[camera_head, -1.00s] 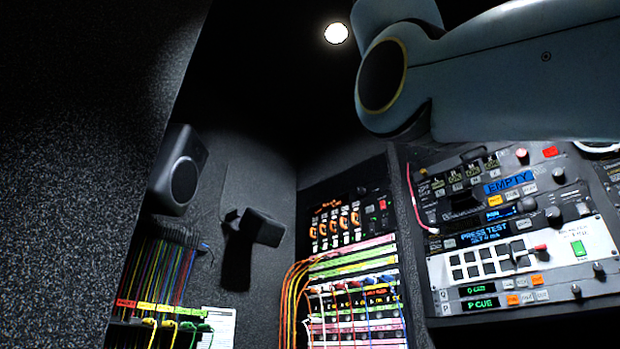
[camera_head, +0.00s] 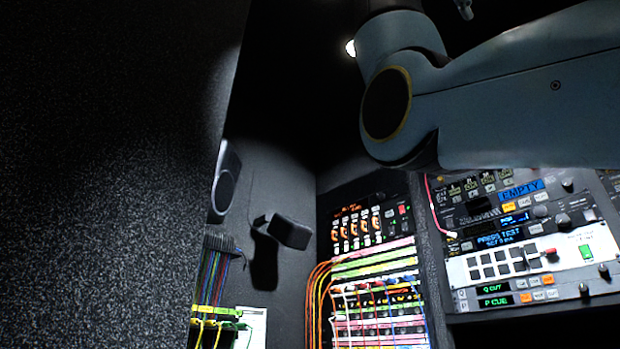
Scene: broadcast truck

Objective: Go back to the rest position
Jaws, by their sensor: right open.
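My right arm (camera_head: 520,95) comes in from the right edge and spans the upper right of the head view, with its elbow bend near the top middle. A small grey part of my right gripper (camera_head: 463,9) shows at the top edge, above the arm. Most of this gripper is out of the frame or in the dark. Nothing is seen held in it. My left gripper and left arm are not in view.
A dark speckled wall (camera_head: 110,170) fills the left side. A speaker (camera_head: 226,180), a small wall-mounted box (camera_head: 288,231), a patch bay (camera_head: 378,290) with coloured cables and a lit control panel (camera_head: 535,260) stand beyond. My arm overlaps the control panel's top.

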